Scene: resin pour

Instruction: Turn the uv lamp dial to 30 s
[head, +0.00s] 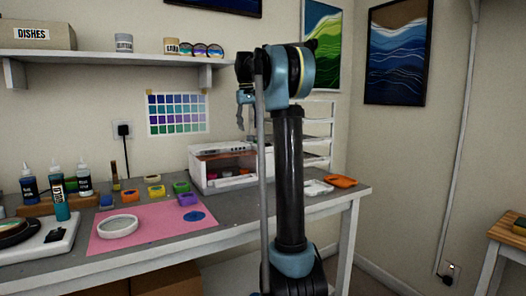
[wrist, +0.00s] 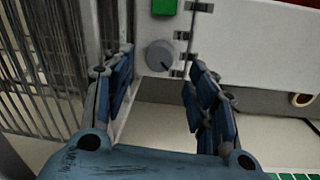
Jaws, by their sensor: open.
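The UV lamp (head: 223,168) is a white box with an open front at the back of the workbench, partly hidden by my arm. In the wrist view its white panel (wrist: 240,45) carries a round grey dial (wrist: 160,55), a green button (wrist: 164,6) and small dark marks. The dial shows between and beyond my fingertips; I cannot read its setting or tell whether a finger touches it. My gripper (wrist: 160,66) is open with nothing held. In the head view my gripper (head: 243,97) is above the lamp.
A white rack (head: 318,135) stands right of the lamp, and slatted bars fill the left of the wrist view. A white piece and an orange tray (head: 341,181) lie at the bench's right end. A pink mat (head: 150,230) with a white ring mould lies at front left.

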